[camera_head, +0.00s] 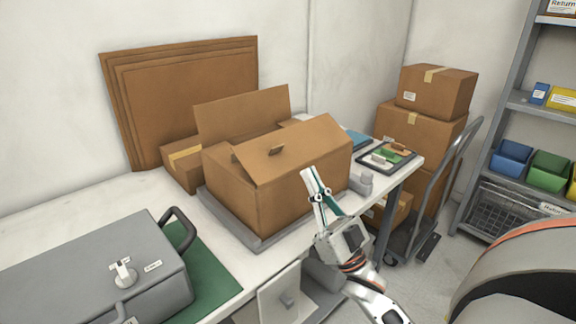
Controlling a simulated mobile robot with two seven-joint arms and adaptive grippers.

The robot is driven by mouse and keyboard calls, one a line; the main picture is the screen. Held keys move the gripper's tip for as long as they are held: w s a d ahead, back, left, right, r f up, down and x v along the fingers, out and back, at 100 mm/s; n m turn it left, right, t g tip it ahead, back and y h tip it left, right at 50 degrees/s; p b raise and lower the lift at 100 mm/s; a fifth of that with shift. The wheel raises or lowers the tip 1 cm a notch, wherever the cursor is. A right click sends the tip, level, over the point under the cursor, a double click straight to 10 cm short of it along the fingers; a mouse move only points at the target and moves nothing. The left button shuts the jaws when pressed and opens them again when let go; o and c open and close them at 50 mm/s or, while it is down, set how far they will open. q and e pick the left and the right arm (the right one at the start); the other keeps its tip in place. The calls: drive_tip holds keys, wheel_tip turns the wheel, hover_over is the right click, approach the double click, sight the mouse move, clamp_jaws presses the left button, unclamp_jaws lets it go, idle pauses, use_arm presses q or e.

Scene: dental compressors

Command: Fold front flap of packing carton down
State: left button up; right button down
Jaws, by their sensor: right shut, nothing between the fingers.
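The brown packing carton (300,190) stands on a grey platform (262,244) on the white bench. Its front flap (295,147) is a broad panel that leans inward from the near top edge and covers much of the opening. The rear flap (240,112) stands up at the back. A small brown tab (276,150) shows on or through the front flap. My right gripper (312,178) is shut and empty, with its fingertips close in front of the carton's near long side; contact cannot be told. My left gripper is not in view.
A grey compressor case (90,270) with a black handle sits on a green mat (212,280) at the front left. Flat cardboard sheets (185,85) lean on the wall. A tray of small parts (388,156) lies right of the carton. Boxes on a cart (425,135) stand beyond the bench.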

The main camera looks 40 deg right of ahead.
sight(287, 167)
drive_tip(key=s+d+r+p+x, duration=0.1)
drive_tip(key=x, duration=0.9)
drive_tip(key=f, duration=0.1)
drive_tip(key=w+f, duration=0.1)
drive_tip(key=f, duration=0.1)
drive_tip(key=w+a+f+b, duration=0.1)
drive_tip(key=shift+f, duration=0.45)
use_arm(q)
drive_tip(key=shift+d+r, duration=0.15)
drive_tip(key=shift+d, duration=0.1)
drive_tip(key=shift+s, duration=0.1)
